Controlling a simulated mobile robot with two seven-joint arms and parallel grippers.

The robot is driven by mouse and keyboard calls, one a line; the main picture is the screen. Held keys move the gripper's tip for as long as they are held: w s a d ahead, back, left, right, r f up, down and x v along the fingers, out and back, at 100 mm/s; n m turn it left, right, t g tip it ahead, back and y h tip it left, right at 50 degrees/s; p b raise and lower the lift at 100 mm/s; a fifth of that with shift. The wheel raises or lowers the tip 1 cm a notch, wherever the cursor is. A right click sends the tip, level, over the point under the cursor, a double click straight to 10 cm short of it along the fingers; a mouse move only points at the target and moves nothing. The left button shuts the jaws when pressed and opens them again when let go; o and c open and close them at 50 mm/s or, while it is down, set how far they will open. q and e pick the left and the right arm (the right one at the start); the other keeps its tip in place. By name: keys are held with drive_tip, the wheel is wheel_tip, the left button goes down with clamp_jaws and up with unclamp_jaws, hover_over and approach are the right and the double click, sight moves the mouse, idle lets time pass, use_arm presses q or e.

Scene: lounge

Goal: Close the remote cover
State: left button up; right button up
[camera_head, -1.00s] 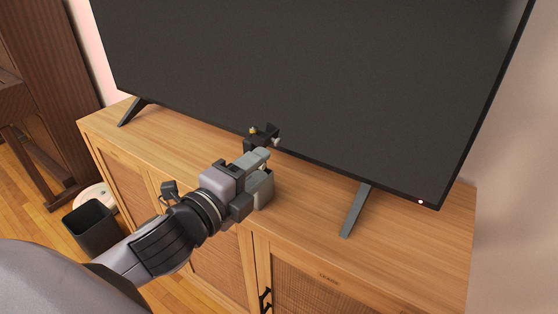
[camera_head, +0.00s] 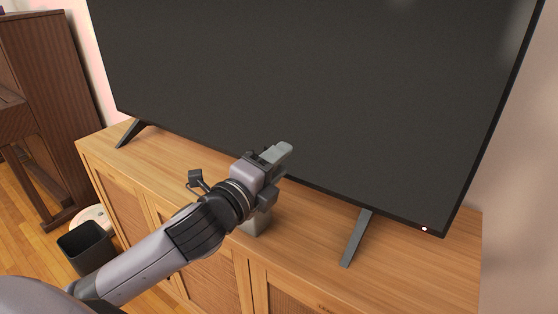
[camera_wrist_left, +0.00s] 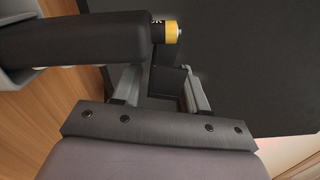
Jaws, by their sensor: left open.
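My left gripper (camera_head: 276,170) is above the cabinet top, in front of the television. It is open; its two fingers show apart in the left wrist view (camera_wrist_left: 161,86). A black object, likely the remote (camera_wrist_left: 80,42), lies across the upper left of the wrist view, above the left finger. A yellow-and-black battery end (camera_wrist_left: 166,31) sticks out of its right end. A small dark flap (camera_wrist_left: 167,80), perhaps the cover, shows between the fingers; I cannot tell if they touch it. My right gripper is not in view.
A grey block-like stand (camera_head: 257,226) is on the wooden cabinet (camera_head: 410,262), below my gripper. The large television (camera_head: 330,80) stands close behind, with a grey foot (camera_head: 355,240) to the right. A black bin (camera_head: 86,246) is on the floor at left.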

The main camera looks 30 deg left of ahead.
use_arm(q)
drive_tip(key=shift+w, duration=0.35)
drive_tip(key=shift+c, duration=0.2)
clamp_jaws()
